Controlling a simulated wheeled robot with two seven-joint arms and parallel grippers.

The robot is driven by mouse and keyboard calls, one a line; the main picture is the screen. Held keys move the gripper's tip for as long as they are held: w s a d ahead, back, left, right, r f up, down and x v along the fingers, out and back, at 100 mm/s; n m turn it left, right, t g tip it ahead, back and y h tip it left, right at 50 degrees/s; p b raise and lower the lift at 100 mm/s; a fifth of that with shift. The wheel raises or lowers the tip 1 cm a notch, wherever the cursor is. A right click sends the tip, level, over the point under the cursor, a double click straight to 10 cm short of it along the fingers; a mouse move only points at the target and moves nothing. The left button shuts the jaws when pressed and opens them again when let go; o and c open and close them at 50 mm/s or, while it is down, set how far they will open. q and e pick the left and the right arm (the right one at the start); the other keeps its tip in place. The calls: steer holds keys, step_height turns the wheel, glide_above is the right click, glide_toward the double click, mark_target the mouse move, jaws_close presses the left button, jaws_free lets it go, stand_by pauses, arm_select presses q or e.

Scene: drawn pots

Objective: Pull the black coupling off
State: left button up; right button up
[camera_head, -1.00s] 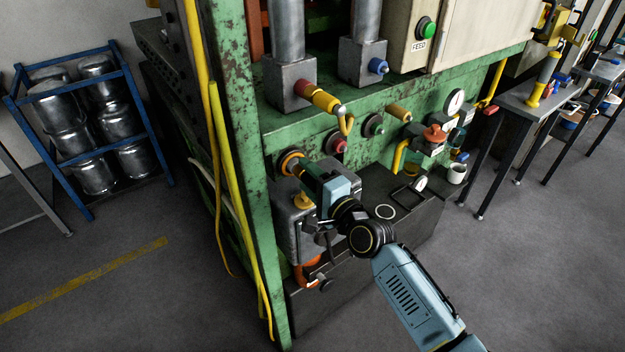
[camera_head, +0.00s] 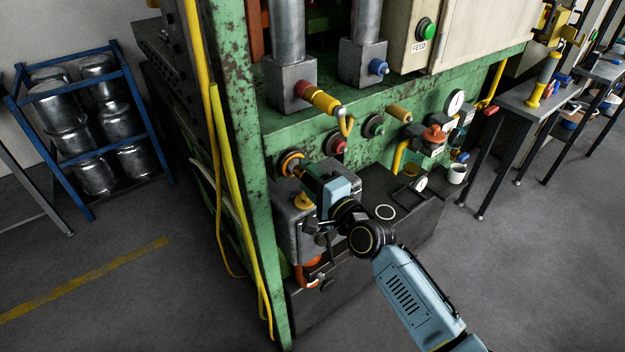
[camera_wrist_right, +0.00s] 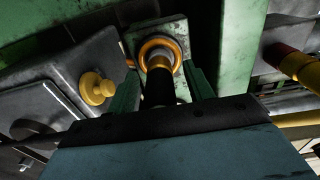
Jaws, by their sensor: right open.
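The black coupling (camera_wrist_right: 159,88) is a short dark cylinder in the right wrist view, in front of an orange ring fitting (camera_wrist_right: 160,54) on a green plate. The same orange ring shows on the green machine's front in the head view (camera_head: 291,162). My right gripper (camera_wrist_right: 160,86) is open, with one finger on each side of the coupling; I cannot tell whether either finger touches it. In the head view my right gripper (camera_head: 307,176) points at the orange ring and covers most of the coupling. My left gripper is not in view.
A yellow knob (camera_wrist_right: 97,88) on a grey block sits left of the gripper. A red-yellow fitting (camera_head: 322,100) with a yellow loop is above. Yellow hoses (camera_head: 222,170) hang down the left post. A white mug (camera_head: 457,174) stands on the dark box's right.

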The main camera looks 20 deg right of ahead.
steer(key=shift+w+a+r, duration=0.1)
steer(key=shift+r, duration=0.25)
steer(key=shift+c, duration=0.4)
jaws_close()
steer(key=shift+f, duration=0.1)
steer(key=shift+s+d+f+p, duration=0.1)
steer(key=shift+s+d+p, duration=0.1)
steer(key=shift+s+p, duration=0.15)
steer(key=shift+s+d, duration=0.25)
steer(key=shift+s, duration=0.4)
steer(key=shift+s+d+f, duration=0.1)
steer(key=shift+s, duration=0.15)
steer(key=shift+p+v, duration=0.65)
steer(key=shift+v, duration=0.8)
